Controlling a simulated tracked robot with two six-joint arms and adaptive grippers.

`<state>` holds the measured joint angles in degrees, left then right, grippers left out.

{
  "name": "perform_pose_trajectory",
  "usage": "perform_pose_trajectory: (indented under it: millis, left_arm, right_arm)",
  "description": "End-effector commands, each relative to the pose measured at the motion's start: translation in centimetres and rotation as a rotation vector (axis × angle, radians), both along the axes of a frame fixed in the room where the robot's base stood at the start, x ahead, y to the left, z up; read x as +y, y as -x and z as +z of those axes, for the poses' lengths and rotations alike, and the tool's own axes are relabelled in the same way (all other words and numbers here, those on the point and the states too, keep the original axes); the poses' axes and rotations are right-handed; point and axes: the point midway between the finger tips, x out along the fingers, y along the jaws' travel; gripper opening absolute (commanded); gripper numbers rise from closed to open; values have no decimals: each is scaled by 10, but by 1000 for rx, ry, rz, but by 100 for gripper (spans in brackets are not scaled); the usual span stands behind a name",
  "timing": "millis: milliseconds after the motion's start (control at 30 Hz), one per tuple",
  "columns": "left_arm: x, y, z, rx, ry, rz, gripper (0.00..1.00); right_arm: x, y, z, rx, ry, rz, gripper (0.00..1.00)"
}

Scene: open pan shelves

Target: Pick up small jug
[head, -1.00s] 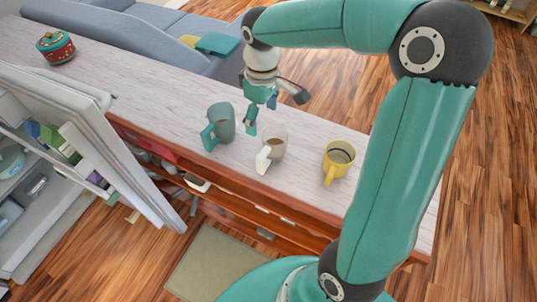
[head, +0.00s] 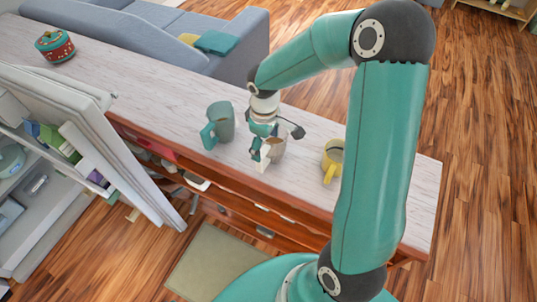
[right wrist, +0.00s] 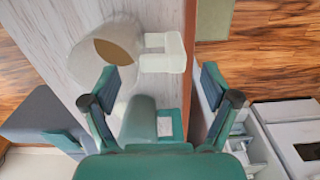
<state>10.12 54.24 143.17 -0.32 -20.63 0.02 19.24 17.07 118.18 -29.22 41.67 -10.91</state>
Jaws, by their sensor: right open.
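Three handled vessels stand upright in a row on a pale wood-topped counter (head: 400,212): a teal one (head: 221,120), a white one (head: 278,151) and a yellow one (head: 336,153). I cannot tell for sure which is called the small jug. My right gripper (head: 262,151) is open at the white vessel's handle side and partly hides it. In the right wrist view, the white vessel (right wrist: 120,38) and its handle (right wrist: 163,60) lie ahead of the open fingers (right wrist: 160,80); the teal vessel (right wrist: 140,118) shows lower between them. My left gripper is not in view.
A red and teal lidded pot (head: 55,46) stands at the counter's far left end. An open fridge door (head: 120,150) stands close to the counter's front. A grey sofa (head: 180,35) is behind the counter. The counter's right end is clear.

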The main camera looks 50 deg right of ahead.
Motion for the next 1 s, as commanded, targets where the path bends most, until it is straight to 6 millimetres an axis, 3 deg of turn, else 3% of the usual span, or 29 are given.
perform_pose_trajectory:
  millis: [233, 533, 1000]
  left_arm:
    - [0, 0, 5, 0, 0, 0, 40]
    - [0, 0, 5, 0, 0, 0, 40]
    - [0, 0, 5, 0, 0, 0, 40]
  right_arm:
    - [5, 0, -34, 4, -2, -1, 86]
    - [5, -1, -39, 0, -1, 1, 86]
    - [5, -1, -39, 1, -1, 0, 10]
